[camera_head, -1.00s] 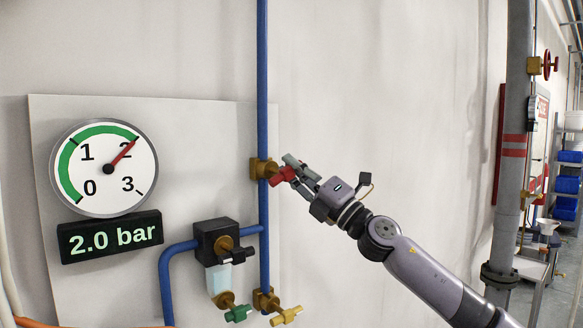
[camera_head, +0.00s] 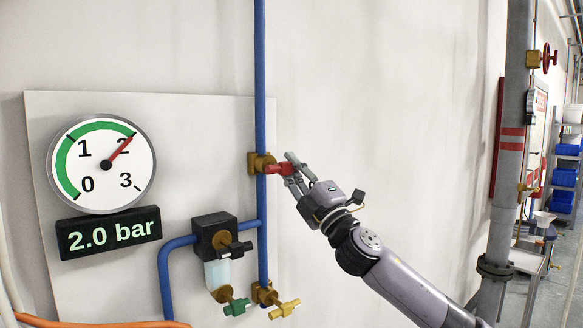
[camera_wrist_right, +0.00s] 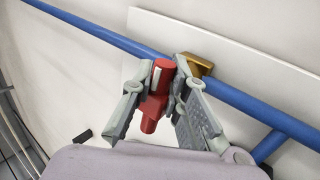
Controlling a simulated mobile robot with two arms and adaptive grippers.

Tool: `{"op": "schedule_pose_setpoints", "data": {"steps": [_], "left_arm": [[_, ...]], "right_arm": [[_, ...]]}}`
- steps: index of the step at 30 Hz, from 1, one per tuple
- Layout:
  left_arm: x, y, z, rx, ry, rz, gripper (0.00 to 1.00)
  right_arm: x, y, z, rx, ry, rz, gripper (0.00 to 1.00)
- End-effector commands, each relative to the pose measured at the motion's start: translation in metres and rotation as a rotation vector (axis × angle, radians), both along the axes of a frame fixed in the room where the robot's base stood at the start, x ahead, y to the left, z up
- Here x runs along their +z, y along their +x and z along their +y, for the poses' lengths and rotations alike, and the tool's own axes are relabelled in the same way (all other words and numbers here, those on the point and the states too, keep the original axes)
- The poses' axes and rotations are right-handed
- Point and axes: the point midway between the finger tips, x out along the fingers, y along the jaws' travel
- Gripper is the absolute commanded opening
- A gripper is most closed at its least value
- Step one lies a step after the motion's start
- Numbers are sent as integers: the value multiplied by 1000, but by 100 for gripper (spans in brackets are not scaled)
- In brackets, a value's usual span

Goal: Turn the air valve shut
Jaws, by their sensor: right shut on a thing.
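The air valve has a brass body (camera_head: 257,163) on the vertical blue pipe and a red handle (camera_head: 276,169). My right gripper (camera_head: 289,168) reaches it from the right and is shut on the red handle. In the right wrist view the red handle (camera_wrist_right: 158,92) stands between the two grey fingers, and the brass body (camera_wrist_right: 196,64) shows partly behind the right finger. The round gauge (camera_head: 102,164) has its red needle near 2, and the display (camera_head: 108,233) reads 2.0 bar. My left gripper is not in view.
Below the valve are a black regulator (camera_head: 214,236), a green handle (camera_head: 237,307) and a yellow handle (camera_head: 285,309). A grey column (camera_head: 511,180) with a red wheel valve (camera_head: 547,58) stands at the right. The wall between is bare.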

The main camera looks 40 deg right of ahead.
Motion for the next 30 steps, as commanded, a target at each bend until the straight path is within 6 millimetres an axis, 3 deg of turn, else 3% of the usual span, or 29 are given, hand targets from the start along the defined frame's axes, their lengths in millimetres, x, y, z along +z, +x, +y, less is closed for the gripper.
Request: {"op": "schedule_pose_setpoints", "data": {"steps": [7,8,16,30], "left_arm": [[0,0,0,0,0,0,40],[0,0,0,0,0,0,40],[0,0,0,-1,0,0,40],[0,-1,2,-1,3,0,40]], "right_arm": [[-2,1,0,1,4,4,0],[-2,1,0,1,3,4,17],[-1,1,0,1,2,2,35],[-5,-4,0,1,1,3,36]]}}
